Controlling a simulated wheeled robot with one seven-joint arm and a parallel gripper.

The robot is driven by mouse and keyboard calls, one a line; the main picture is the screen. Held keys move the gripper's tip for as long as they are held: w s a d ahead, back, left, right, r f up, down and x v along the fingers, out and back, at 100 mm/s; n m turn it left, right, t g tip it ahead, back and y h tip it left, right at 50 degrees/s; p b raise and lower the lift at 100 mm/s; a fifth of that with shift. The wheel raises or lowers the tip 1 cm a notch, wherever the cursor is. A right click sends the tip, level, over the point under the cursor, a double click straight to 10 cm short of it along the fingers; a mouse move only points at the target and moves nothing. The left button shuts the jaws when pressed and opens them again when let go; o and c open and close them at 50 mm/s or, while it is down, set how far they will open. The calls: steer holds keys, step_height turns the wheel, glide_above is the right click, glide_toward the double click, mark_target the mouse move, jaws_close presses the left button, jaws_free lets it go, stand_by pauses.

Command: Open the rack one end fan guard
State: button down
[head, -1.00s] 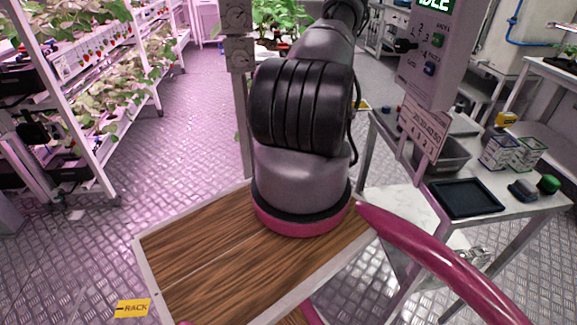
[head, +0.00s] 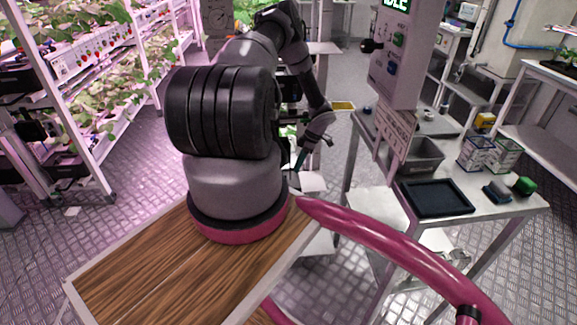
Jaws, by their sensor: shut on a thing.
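My gripper (head: 306,148) is small in the head view, at the end of my arm right of the picture's middle. It appears shut on a thin teal object (head: 300,159), which points down beside the cart; what this object is cannot be told. A strawberry rack (head: 100,110) with pink-lit plants stands at the left, well apart from my gripper. I cannot make out an end fan guard on it, and no rack number is readable.
A metal table at the right holds a black tray (head: 436,198), a grey bin (head: 423,156), white boxes (head: 488,154) and a green-topped item (head: 525,186). A control panel (head: 398,55) rises before it. Patterned floor (head: 140,170) is free between the rack and my base.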

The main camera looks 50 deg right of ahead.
steer(key=shift+d+n, duration=0.2)
steer(key=shift+n, duration=0.1)
steer(key=c, duration=0.7)
jaws_free()
steer(key=shift+a, duration=0.15)
